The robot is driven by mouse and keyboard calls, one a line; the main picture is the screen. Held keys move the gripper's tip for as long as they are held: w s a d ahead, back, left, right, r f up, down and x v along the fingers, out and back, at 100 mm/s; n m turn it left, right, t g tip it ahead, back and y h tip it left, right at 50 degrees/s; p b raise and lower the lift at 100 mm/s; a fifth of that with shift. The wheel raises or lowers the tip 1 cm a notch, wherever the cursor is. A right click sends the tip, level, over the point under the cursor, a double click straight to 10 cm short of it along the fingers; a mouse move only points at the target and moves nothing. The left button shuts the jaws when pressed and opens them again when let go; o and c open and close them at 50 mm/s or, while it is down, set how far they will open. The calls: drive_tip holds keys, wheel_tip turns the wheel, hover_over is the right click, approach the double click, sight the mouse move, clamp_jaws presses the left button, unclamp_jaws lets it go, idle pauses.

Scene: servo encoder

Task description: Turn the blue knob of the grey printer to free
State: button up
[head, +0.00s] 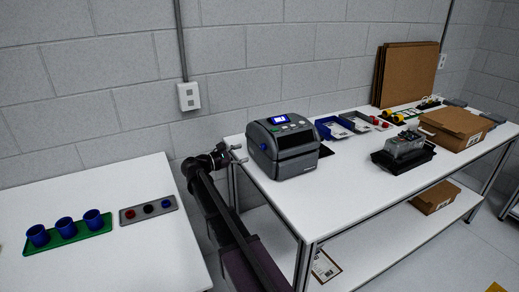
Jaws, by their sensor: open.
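The grey printer (297,158) stands on the near left end of the right-hand table (345,182), with a small lit blue display on its top. Its blue knob (263,146) shows as a small blue spot on the printer's left side. Which way the knob is turned is too small to tell. My gripper (240,154) is open and empty, left of the printer at about the knob's height. Its fingers point toward the printer, with a small gap between them and the knob.
Blue and grey trays (334,128) stand behind the printer. A clear-topped device on a black base (403,153) and a cardboard box (455,128) stand further right. The left table (120,260) holds blue cups (66,229) and a grey button panel (148,209). A gap separates the tables.

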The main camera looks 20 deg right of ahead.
sight(261, 147)
drive_tip(key=d, duration=0.7)
drive_tip(key=shift+w+d, duration=0.35)
drive_tip(key=shift+c, duration=0.2)
clamp_jaws()
